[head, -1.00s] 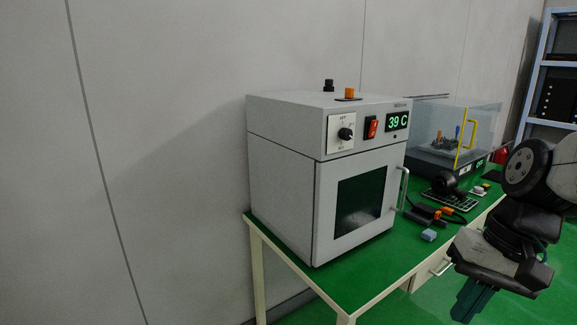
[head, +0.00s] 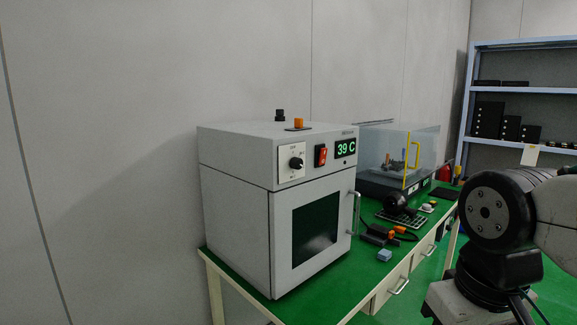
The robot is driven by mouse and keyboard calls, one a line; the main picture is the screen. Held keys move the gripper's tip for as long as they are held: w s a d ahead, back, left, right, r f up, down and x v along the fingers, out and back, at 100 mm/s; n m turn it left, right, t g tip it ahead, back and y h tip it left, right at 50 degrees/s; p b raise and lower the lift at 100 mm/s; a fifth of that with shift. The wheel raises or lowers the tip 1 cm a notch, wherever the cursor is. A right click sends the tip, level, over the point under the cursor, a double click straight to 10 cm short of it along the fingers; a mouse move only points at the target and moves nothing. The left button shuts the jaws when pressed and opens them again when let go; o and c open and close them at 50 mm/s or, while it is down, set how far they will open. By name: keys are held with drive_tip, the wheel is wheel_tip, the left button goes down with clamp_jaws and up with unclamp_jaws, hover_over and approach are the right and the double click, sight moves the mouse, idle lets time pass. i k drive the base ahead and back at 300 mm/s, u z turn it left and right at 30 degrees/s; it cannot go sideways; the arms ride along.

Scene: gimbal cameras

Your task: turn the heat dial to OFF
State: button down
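The heat dial (head: 296,163) is a small black knob on a white plate at the left of the oven's upper front panel. The printed marks around it are too small to read. The grey oven (head: 235,195) stands on a green-topped bench, with its door shut and a green display (head: 345,148) reading 39 C. A red switch (head: 321,155) sits between dial and display. My arm shows at the right, well apart from the dial. My gripper is below the picture and its fingers are not visible.
The bench (head: 335,303) also bears a clear-walled box (head: 425,150), a dark cable with orange parts (head: 380,235) and a blue block (head: 384,254). The oven door handle (head: 356,213) sticks out. Blue shelves (head: 500,95) stand at the back right.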

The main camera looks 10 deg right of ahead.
sight(296, 163)
drive_tip(key=u, duration=0.05)
drive_tip(key=k, duration=0.5)
drive_tip(key=u, duration=0.8)
drive_tip(key=i, duration=0.8)
drive_tip(key=u, duration=0.15)
